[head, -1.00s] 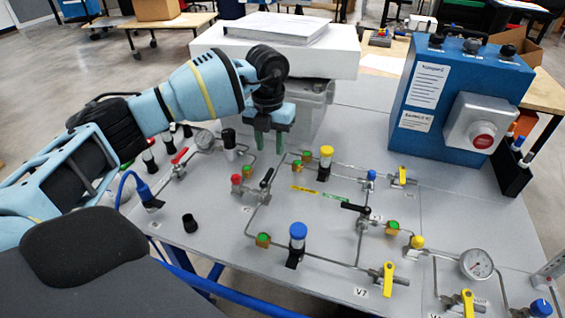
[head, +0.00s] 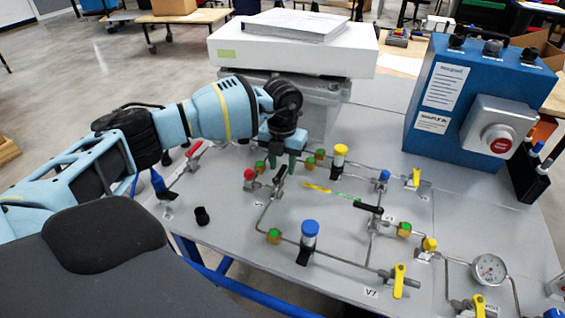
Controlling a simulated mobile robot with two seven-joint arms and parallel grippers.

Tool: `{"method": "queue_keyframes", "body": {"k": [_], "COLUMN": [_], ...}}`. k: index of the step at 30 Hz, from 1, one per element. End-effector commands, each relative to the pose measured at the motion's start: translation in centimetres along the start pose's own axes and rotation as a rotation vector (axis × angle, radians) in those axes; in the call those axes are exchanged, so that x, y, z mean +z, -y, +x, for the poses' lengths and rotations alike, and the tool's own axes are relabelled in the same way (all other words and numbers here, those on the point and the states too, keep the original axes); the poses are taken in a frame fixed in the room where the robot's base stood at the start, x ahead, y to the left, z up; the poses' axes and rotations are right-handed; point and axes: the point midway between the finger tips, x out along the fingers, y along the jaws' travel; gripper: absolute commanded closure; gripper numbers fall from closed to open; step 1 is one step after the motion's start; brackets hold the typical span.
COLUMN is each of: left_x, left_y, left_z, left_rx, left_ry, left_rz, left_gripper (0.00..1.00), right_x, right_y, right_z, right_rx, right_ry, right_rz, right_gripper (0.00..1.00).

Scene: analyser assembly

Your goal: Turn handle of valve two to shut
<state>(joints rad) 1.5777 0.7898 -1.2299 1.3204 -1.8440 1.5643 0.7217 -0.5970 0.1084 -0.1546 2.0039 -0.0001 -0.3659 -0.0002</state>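My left gripper (head: 283,166) points down over the panel (head: 330,235). Other valves have a red handle (head: 194,150), a black handle (head: 369,207) and yellow handles, one near a V7 label (head: 371,292). The label of valve two is not readable, so I cannot tell which it is. My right gripper is not in view.
A blue-capped fitting (head: 309,238), a yellow-capped one (head: 339,158) and a red-capped one (head: 249,176) stand up among the pipes. A blue control box (head: 470,105) and a white-topped machine (head: 290,55) stand behind.

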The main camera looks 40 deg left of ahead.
Motion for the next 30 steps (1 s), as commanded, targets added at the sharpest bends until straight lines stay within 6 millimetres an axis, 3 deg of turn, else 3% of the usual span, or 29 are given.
{"method": "queue_keyframes", "body": {"k": [5, 13, 23, 30], "left_x": [-0.01, -0.01, -0.01, -0.06], "left_y": [0.01, 0.02, 0.14, 0.69], "left_z": [0.00, -0.01, -0.05, -0.06], "left_rx": [0.000, 0.000, 0.000, -0.001], "left_ry": [0.000, -0.001, -0.001, -0.001], "left_rz": [0.000, 0.000, 0.026, 0.148], "left_gripper": [0.65, 1.00, 1.00, 1.00], "right_x": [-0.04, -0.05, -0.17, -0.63], "right_y": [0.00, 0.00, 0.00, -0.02], "right_z": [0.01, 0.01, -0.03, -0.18], "right_rx": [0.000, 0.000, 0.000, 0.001], "right_ry": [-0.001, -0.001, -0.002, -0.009], "right_rz": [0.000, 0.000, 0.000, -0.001], "right_gripper": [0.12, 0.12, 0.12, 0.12]}}
